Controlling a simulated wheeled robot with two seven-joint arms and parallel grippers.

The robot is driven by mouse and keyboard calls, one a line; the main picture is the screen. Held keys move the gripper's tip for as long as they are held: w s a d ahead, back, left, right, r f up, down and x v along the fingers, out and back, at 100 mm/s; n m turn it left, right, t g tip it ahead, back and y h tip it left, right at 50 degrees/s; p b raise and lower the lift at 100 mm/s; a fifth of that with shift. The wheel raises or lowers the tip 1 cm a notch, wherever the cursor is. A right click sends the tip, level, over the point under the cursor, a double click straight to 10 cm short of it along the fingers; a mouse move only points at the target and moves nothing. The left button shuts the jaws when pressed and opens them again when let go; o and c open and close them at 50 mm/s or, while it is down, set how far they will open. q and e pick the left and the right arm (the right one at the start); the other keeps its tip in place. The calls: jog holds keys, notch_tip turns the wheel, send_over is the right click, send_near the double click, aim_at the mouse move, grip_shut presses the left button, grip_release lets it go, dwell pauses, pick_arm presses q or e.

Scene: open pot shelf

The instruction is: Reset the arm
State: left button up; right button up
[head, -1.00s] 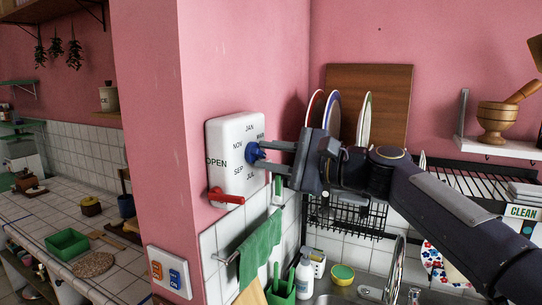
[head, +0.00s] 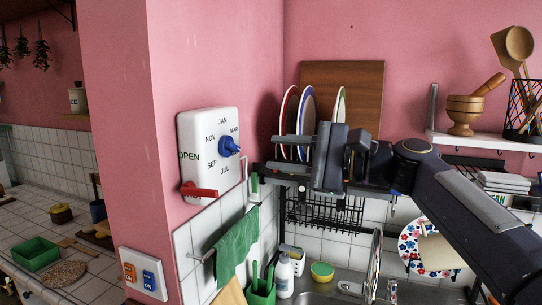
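My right arm (head: 470,215) comes in from the lower right. Its gripper (head: 270,153) points left, with two dark fingers apart and nothing between them. The gripper is clear of the white wall box (head: 207,185), to the right of its blue knob (head: 230,146). The knob sits among month labels such as JAN, MAR, JUL, SEP and NOV. A red lever (head: 200,191) lies sideways at the bottom of the box, below the word OPEN. My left gripper is not in view.
Plates (head: 306,115) and a wooden board (head: 362,85) stand in a rack behind my gripper. A white shelf (head: 480,141) holds a mortar (head: 464,112). Below are a green towel (head: 236,247) and a tap (head: 373,262). A pink wall corner (head: 125,120) stands at left.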

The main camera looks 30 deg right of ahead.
dwell(0.4)
jog(key=s+a+f+n+g+h, duration=0.2)
jog(key=s+f+n, duration=0.3)
jog(key=f, duration=0.7)
jog(key=s+a+f+n+g+h, duration=0.2)
jog(key=s+f+n, duration=0.3)
jog(key=f, duration=0.8)
jog(key=s+a+f+n+g+h, duration=0.3)
jog(key=s+f, duration=0.6)
jog(key=f, duration=0.3)
jog(key=shift+a+f+n+g, duration=0.35)
jog(key=shift+a+n+g, duration=0.45)
jog(key=shift+a+n, duration=0.1)
jog(key=shift+s, duration=0.1)
